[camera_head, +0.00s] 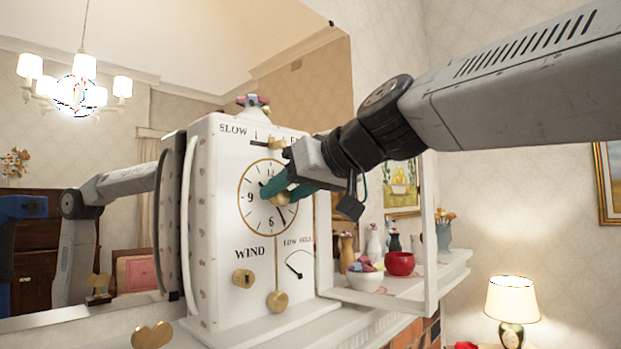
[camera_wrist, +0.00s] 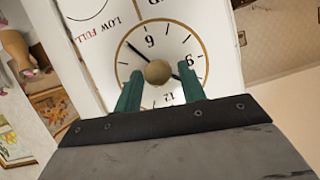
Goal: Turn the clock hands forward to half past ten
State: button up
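The white clock (camera_head: 225,255) stands on the mantel with its round, gold-rimmed dial facing me. It also shows upside down in the wrist view (camera_wrist: 105,65). The long hand (camera_wrist: 137,51) points near 5. The short hand (camera_wrist: 176,77), partly hidden, points near 10. A round gold knob (camera_wrist: 157,72) sits at the dial's centre. My gripper (camera_head: 274,190) is at the dial, its teal fingers apart on either side of the knob. In the wrist view, gaps show between the fingertips (camera_wrist: 159,74) and the knob. The fingers hide part of the dial.
The clock's glazed door (camera_head: 430,235) stands open to the right, close to my arm. A gold pendulum (camera_head: 277,300) and a winding hole (camera_head: 243,278) lie below the dial. A white bowl (camera_head: 365,281), a red bowl (camera_head: 400,263) and vases stand on the mantel at right.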

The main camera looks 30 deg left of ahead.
jog(key=c, duration=0.6)
jog(key=shift+w+f+m+g+y, duration=0.15)
jog(key=shift+m+g+y, duration=0.45)
jog(key=shift+m+g, duration=0.85)
jog(key=shift+m+t, duration=0.25)
jog(key=shift+m, duration=0.2)
jog(key=o, duration=1)
jog(key=shift+d, duration=0.1)
